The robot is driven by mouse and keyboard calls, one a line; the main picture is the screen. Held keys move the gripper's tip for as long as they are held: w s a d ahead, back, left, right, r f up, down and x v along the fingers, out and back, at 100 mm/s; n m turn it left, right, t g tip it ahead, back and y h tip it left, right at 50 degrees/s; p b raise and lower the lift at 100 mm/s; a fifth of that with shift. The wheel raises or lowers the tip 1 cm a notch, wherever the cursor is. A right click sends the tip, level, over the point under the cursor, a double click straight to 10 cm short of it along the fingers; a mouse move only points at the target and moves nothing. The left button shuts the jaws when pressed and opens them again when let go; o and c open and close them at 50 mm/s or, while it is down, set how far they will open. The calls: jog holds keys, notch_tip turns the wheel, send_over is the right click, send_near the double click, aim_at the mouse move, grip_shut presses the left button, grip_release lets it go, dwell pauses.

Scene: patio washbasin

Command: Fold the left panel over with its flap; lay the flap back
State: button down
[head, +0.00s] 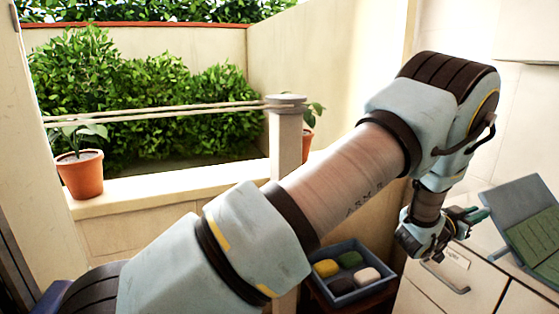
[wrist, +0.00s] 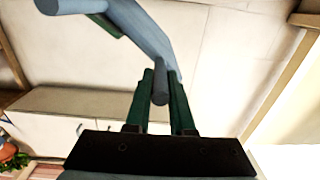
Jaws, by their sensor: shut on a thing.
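A blue-grey panel (head: 515,205) rises tilted at the right edge of the head view, with a green panel (head: 535,240) in front of it. My gripper (head: 482,214) is at the left edge of the blue-grey panel. In the wrist view the dark green fingers of my gripper (wrist: 161,82) are closed around the narrow end of a blue-grey piece (wrist: 135,28), which runs up to the left. A little green shows along its underside. I cannot tell flap from panel there, and the far right part is cut off.
A white cabinet with drawers (head: 408,295) stands below my gripper. A blue tray (head: 318,285) with several coloured pieces sits to its left. A post with ropes (head: 285,140) and potted plants (head: 82,175) stand farther left.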

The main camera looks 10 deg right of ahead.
jog(key=s+d+r+b, duration=0.2)
jog(key=s, duration=0.6)
jog(key=s+d+r+b, duration=0.2)
jog(key=s+b, duration=0.1)
jog(key=s, duration=0.5)
jog(key=shift+s+d+r, duration=0.2)
jog(key=shift+s+r, duration=0.15)
dwell(0.5)
jog(key=shift+r, duration=0.1)
dwell(0.9)
